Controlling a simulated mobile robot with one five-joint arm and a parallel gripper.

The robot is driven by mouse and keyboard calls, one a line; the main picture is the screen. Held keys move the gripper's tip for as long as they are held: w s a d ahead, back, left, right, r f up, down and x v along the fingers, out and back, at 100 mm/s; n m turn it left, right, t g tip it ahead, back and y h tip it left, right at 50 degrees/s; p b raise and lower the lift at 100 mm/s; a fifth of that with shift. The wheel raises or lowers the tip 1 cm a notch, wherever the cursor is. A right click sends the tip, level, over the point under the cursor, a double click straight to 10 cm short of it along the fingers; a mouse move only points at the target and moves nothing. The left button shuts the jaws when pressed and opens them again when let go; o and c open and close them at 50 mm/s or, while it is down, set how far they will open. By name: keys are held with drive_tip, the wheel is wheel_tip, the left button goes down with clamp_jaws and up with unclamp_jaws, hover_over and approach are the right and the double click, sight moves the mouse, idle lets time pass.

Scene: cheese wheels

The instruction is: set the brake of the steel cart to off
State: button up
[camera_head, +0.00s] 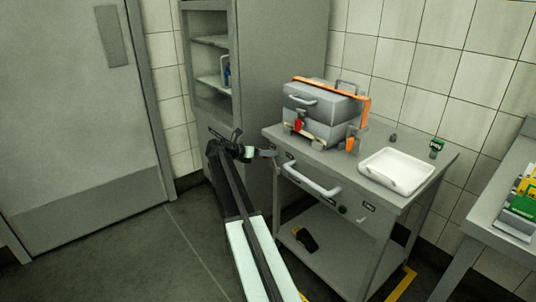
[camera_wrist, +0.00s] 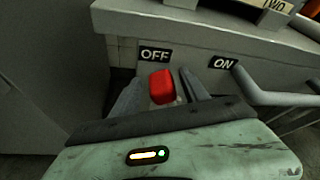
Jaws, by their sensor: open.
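The steel cart (camera_head: 345,158) stands right of centre in the head view. Its front edge fills the top of the wrist view, with an OFF label (camera_wrist: 154,54) at left and an ON label (camera_wrist: 222,62) at right. The red brake knob (camera_wrist: 161,86) shows below the labels, nearer OFF than ON. My gripper (camera_wrist: 160,92) is open, with one finger on each side of the knob; I cannot tell whether either touches it. In the head view my gripper (camera_head: 256,153) is at the cart's left front corner. The knob's base is hidden behind my gripper.
A cart handle (camera_head: 311,182) juts out just right of my gripper. A tall cabinet (camera_head: 272,60) is behind at left. Floor (camera_head: 140,255) at left is clear.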

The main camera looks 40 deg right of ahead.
drive_tip(key=p+v, duration=0.2)
drive_tip(key=v, duration=0.5)
drive_tip(key=shift+a, duration=0.3)
drive_tip(key=shift+w, duration=0.1)
